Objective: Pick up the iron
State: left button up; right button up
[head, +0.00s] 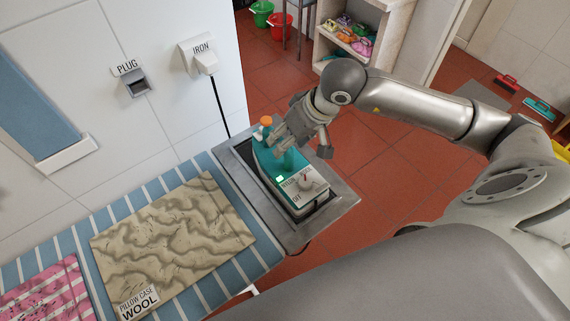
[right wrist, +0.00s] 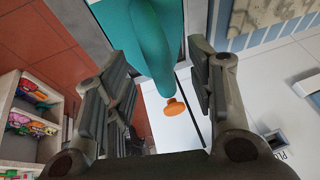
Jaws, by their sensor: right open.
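The iron (head: 308,190), teal on top with a white dial panel and an orange knob, sits on a grey metal rest (head: 333,204) at the right end of the ironing board. My right gripper (head: 284,146) is at the iron's teal handle, covering part of it. In the right wrist view, the teal handle of the iron (right wrist: 158,45) lies between the spread fingers of the right gripper (right wrist: 155,60). My left gripper is not in view.
A striped blue ironing board (head: 262,243) holds a beige wool pillow case (head: 172,236) and a pink cloth (head: 45,295). A wall box labelled IRON (head: 205,62) has a black cord; a PLUG socket (head: 137,86) is beside it. Shelves (head: 330,47) stand behind.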

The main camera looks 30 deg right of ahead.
aim_at(282, 157)
jog(key=p+x, duration=0.1)
jog(key=x, duration=0.3)
jog(key=shift+d, duration=0.1)
jog(key=shift+c, duration=0.2)
grip_shut()
dwell(0.4)
